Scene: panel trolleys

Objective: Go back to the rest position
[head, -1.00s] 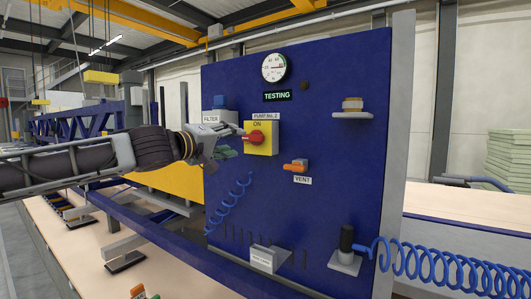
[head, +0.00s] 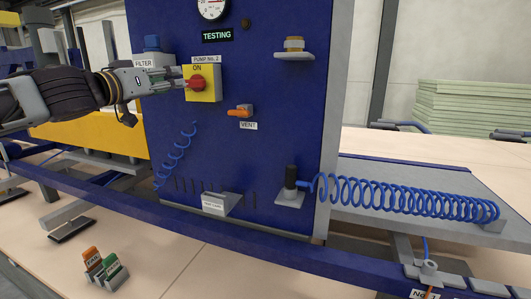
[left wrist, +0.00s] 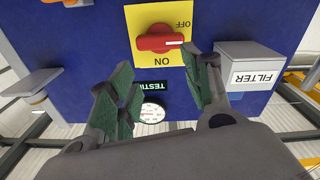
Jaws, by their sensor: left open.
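My left gripper (head: 175,79) is open and empty, level with the red rotary knob (head: 197,83) on its yellow plate (head: 203,96), labelled PUMP No. 2. In the left wrist view the two green-padded fingers (left wrist: 165,95) stand apart, below the knob (left wrist: 160,38) in the picture, with the yellow plate (left wrist: 136,17) beyond them. The knob's white mark is near OFF in that view, and ON is printed on the other side. The gauge (head: 212,8) is above a TESTING display (head: 217,36). My right gripper is not in view.
The blue panel (head: 260,150) also bears a filter box (head: 153,78), an orange vent valve (head: 240,111) and a shelf (head: 294,56). A blue coiled hose (head: 400,198) runs right from a black fitting (head: 290,178). Tagged items (head: 103,268) lie at lower left.

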